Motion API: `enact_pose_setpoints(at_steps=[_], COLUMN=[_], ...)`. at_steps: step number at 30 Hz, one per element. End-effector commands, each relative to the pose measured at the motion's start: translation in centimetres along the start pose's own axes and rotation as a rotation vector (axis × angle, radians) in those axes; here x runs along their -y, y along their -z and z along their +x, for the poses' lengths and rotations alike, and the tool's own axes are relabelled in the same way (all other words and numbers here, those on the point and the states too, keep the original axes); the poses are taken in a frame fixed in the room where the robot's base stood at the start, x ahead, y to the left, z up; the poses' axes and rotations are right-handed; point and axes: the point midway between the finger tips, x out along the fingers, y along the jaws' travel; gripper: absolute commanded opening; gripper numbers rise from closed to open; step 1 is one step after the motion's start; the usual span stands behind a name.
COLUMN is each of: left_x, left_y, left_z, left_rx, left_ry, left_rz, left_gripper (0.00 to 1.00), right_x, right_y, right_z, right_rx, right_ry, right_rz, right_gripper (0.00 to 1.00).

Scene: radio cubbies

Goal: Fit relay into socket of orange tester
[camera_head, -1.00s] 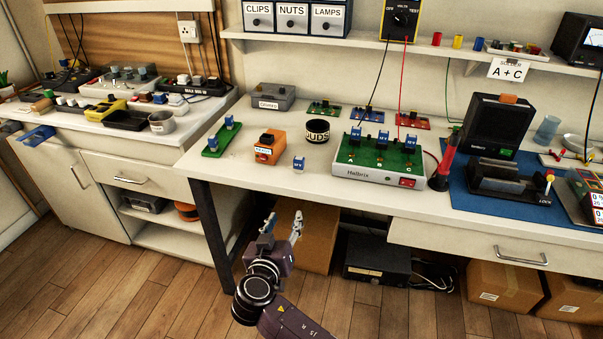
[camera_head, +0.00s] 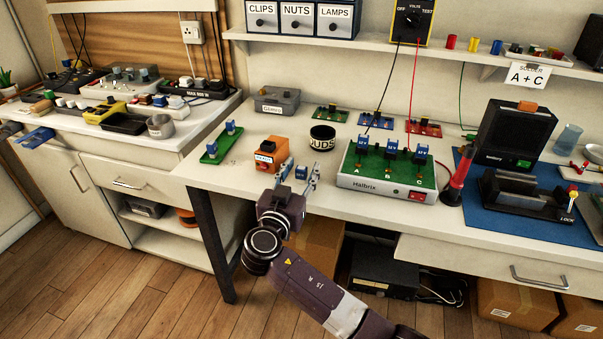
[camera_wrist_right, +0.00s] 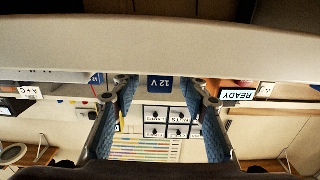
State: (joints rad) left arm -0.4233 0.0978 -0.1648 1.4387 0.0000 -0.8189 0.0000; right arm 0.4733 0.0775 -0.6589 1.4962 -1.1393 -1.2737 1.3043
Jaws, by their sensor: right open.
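The loose blue relay (camera_head: 301,173) stands near the bench's front edge. The wrist view shows it upside down with a "12 V" label (camera_wrist_right: 160,83). The orange tester (camera_head: 271,151) stands just behind and to the left of it; its "READY" label (camera_wrist_right: 237,95) shows in the wrist view. My right gripper (camera_head: 298,178) is open at the front edge, its fingers on either side of the relay in the picture. The wrist view shows gaps between the relay and both fingertips (camera_wrist_right: 163,92). The tester's socket is not clear from here. My left gripper is not in view.
A green strip (camera_head: 213,152) with blue relays lies left of the tester. A round dark tin (camera_head: 322,138) stands behind the relay. The Halbrix board (camera_head: 385,181) with several blue relays stands to the right. The bench edge (camera_wrist_right: 160,30) crosses close to the fingers.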

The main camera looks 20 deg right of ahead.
Motion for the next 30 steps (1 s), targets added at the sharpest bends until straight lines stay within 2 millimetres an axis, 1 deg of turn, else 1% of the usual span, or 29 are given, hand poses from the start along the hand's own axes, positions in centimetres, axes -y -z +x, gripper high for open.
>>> enact_pose_setpoints(at_steps=[7, 15, 17, 18, 25, 28, 30], left_x=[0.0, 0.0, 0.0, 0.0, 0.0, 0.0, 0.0], left_y=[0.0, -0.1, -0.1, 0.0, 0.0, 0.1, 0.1], left_z=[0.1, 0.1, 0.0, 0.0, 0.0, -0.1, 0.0], left_rx=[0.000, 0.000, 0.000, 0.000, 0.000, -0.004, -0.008], left_ry=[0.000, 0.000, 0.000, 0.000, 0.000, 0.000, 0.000], left_rz=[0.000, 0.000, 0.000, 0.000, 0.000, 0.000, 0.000], left_gripper=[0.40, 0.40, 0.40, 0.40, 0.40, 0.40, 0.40], right_x=[0.0, 0.0, 0.0, 0.0, 0.0, 0.0, 0.0], right_y=[0.0, 0.0, 0.0, 0.0, 0.2, 1.1, 2.4], right_z=[0.2, 0.2, 0.2, 0.2, 0.2, 0.2, 0.2], right_rx=[0.000, 0.001, 0.001, 0.000, 0.000, 0.000, -0.001], right_ry=[0.000, 0.000, 0.000, 0.000, 0.000, 0.000, 0.000], right_rz=[0.000, 0.000, 0.000, 0.000, 0.001, 0.003, 0.006], right_gripper=[0.41, 0.11, 0.04, 0.02, 0.02, 0.02, 0.02])
